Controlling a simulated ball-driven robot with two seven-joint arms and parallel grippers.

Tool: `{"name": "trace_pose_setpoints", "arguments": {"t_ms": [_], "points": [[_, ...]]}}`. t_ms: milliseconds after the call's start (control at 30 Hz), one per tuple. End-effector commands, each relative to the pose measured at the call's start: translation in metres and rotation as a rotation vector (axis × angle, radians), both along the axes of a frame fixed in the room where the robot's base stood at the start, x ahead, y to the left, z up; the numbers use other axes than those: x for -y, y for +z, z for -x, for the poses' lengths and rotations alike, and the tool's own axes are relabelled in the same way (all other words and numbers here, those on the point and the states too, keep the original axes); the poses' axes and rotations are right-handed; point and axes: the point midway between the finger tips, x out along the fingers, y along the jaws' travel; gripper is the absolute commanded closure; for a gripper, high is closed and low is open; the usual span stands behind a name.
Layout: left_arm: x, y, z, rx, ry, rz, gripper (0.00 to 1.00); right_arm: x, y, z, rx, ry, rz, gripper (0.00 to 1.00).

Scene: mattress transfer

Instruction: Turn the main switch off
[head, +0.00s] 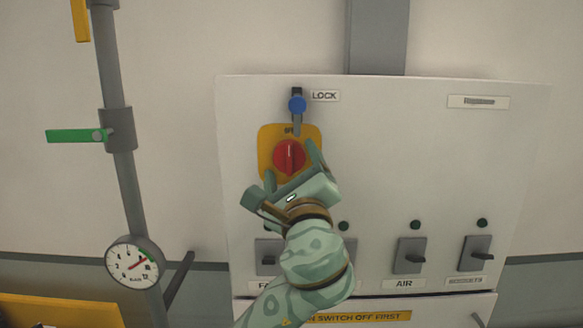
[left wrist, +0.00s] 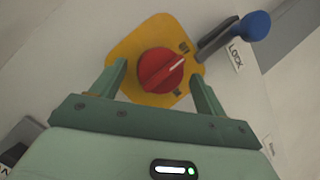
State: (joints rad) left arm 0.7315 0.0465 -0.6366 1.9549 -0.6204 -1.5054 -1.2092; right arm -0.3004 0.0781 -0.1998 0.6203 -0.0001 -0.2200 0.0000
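The main switch is a red rotary knob (head: 289,156) on a yellow plate (head: 269,138) on the white panel. Its white mark points upward in the head view. The knob also shows in the left wrist view (left wrist: 160,70), with its mark toward the upper right. My left gripper (head: 291,166) is open in front of the switch. In the left wrist view its fingers (left wrist: 159,76) stand apart on either side of the knob, with gaps to it. I cannot tell how deep they reach. My right gripper is not in view.
A blue-knobbed lock lever (head: 297,104) sits just above the switch, beside a LOCK label. Several grey toggle switches (head: 409,255) line the lower panel. A grey pipe with a green handle (head: 78,136) and a gauge (head: 133,264) stands left.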

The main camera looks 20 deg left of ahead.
Motion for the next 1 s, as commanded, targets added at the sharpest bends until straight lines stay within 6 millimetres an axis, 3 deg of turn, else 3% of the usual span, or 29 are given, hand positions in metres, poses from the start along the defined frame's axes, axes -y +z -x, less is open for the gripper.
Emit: {"name": "trace_pose_setpoints", "arguments": {"t_ms": [233,367,800,1000], "points": [[0.001,-0.001,0.002,0.000,0.000,-0.001,0.26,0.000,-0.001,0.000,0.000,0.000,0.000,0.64],[0.009,-0.009,0.015,-0.001,-0.003,-0.001,0.26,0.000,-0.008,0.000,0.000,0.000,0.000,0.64],[0.054,-0.049,0.109,-0.002,-0.003,0.002,0.26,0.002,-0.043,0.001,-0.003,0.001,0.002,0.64],[0.065,-0.056,0.132,-0.001,0.000,0.001,0.26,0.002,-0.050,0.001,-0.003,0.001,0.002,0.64]]}}
